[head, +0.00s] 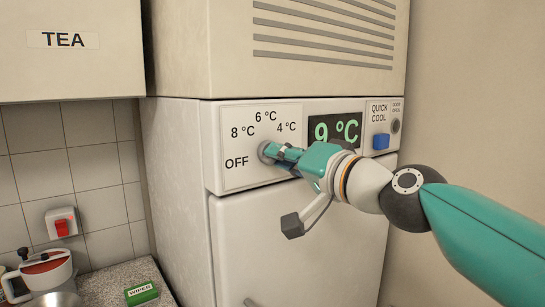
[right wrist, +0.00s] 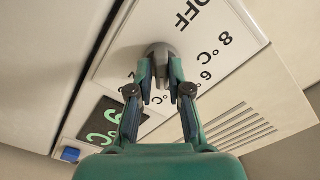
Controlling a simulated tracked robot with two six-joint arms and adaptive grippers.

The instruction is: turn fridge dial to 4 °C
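The fridge dial (head: 266,151) is a grey knob on the white panel, with OFF, 8 °C, 6 °C and 4 °C printed around it. My right gripper (head: 272,152) is at the dial, its fingers covering most of it. In the right wrist view the two fingers (right wrist: 160,75) are on either side of the grey dial (right wrist: 158,52) and appear closed on it. The pointer of the dial is hidden, so its setting cannot be read. The display (head: 337,131) reads 9 °C in green. My left gripper is not in view.
A blue QUICK COOL switch (head: 380,141) and a small round dark part (head: 396,126) are right of the display. A TEA cupboard (head: 62,40) hangs at the left.

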